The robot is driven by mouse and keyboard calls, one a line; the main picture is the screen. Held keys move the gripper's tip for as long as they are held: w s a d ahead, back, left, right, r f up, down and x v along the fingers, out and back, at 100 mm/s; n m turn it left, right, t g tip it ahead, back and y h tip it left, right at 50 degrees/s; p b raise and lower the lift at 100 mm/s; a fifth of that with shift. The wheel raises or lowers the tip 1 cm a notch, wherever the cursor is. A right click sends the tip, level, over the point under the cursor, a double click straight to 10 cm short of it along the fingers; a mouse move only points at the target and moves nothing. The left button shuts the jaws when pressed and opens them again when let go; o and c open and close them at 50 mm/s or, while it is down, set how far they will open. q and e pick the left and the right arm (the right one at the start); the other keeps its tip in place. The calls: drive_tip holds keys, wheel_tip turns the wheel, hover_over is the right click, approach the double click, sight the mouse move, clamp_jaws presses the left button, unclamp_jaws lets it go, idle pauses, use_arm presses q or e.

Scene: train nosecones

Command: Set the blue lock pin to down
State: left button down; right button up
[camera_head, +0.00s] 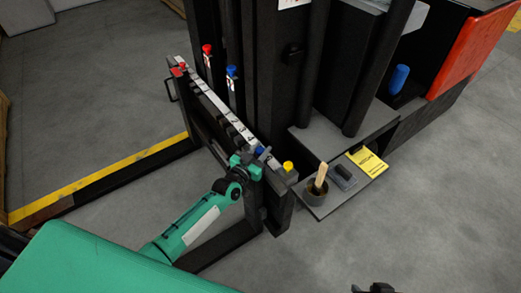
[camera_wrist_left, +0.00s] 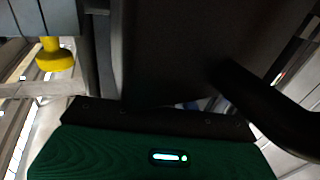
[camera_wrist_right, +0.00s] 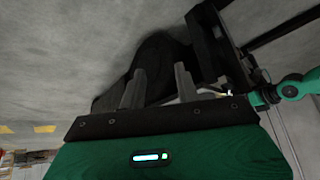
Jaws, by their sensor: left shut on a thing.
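The blue lock pin (camera_head: 260,150) shows as a small blue knob near the right end of the numbered rail on the dark frame. My left gripper (camera_head: 248,163) is at this knob and shut on it, though the fingers hide most of the contact. In the left wrist view, dark parts fill the middle and hide the pin almost wholly. Whether the pin is up or down cannot be told. My right gripper (camera_wrist_right: 158,90) is open and empty in its wrist view; in the head view only its tip (camera_head: 375,288) shows at the bottom edge.
A yellow knob (camera_head: 288,166) stands just right of the blue one; a red knob (camera_head: 182,66) sits at the rail's far end. Red-topped (camera_head: 207,49) and blue-topped (camera_head: 231,71) posts stand behind. A shelf (camera_head: 318,208) holds a cup with a wooden handle (camera_head: 321,175).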

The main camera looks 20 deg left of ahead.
use_arm(q)
drive_tip(key=c, duration=1.1)
unclamp_jaws()
drive_tip(key=shift+f, duration=0.3)
drive_tip(key=shift+r, duration=0.1)
drive_tip(key=shift+p+v, duration=0.9)
drive_tip(key=shift+v, duration=6.1)
use_arm(e)
drive_tip(key=shift+s+d+r+g+h, duration=0.2)
drive_tip(key=shift+s+d+g+h, duration=0.1)
drive_tip(key=shift+s+d+g, duration=0.3)
drive_tip(key=shift+s+d+r+g+h, duration=0.15)
drive_tip(key=shift+s+d+g+h, duration=0.2)
drive_tip(key=shift+s+d, duration=0.35)
drive_tip(key=shift+w+d, duration=0.1)
drive_tip(key=shift+w, duration=0.05)
